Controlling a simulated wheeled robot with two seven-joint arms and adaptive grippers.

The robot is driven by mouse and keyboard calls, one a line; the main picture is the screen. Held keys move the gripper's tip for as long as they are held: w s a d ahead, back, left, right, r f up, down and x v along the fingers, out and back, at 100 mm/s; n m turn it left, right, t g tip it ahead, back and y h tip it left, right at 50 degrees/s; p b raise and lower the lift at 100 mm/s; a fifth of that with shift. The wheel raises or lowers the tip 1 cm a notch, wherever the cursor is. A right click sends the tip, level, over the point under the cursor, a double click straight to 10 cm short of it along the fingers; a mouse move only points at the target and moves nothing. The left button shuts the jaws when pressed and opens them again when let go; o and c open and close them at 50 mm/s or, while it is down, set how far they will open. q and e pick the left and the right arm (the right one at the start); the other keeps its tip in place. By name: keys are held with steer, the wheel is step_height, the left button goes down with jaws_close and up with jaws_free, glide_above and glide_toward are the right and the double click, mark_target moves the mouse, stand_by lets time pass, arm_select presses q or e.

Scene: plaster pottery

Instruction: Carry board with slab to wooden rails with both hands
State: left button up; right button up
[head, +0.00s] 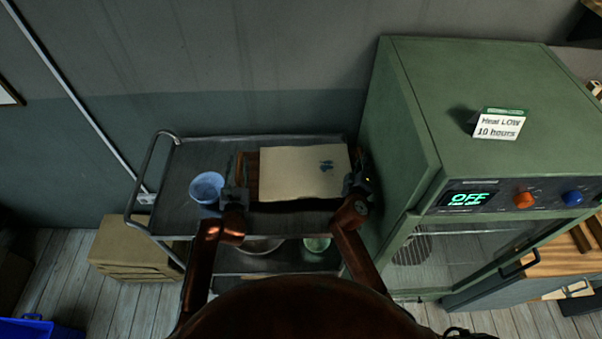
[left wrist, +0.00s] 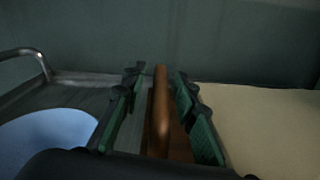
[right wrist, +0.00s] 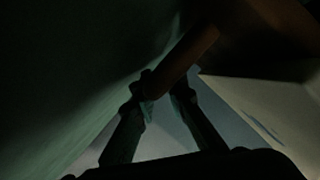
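The cream slab (head: 290,172) lies flat on a brown wooden board (head: 252,177) on the upper shelf of the metal cart. It has small dark blue-green marks near its right end. My left gripper (head: 236,195) is at the board's left end. In the left wrist view its fingers (left wrist: 158,85) stand open on either side of the brown handle (left wrist: 160,110), with a gap. My right gripper (head: 356,186) is at the board's right end. In the dark right wrist view its fingertips (right wrist: 163,88) flank a brown bar; contact is unclear. Wooden strips (head: 582,238) show at the right edge, possibly the rails.
A blue bowl (head: 206,186) stands left of the board on the cart (head: 180,172). The green cabinet (head: 400,150), its display reading OFF, stands close beside my right gripper. Bowls sit on the cart's lower shelf. A tan box (head: 125,250) is on the floor at left.

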arm_select(q)
jaws_close()
stand_by(0.5)
steer(key=shift+w+d+r, duration=0.1)
steer(key=shift+r, duration=0.25)
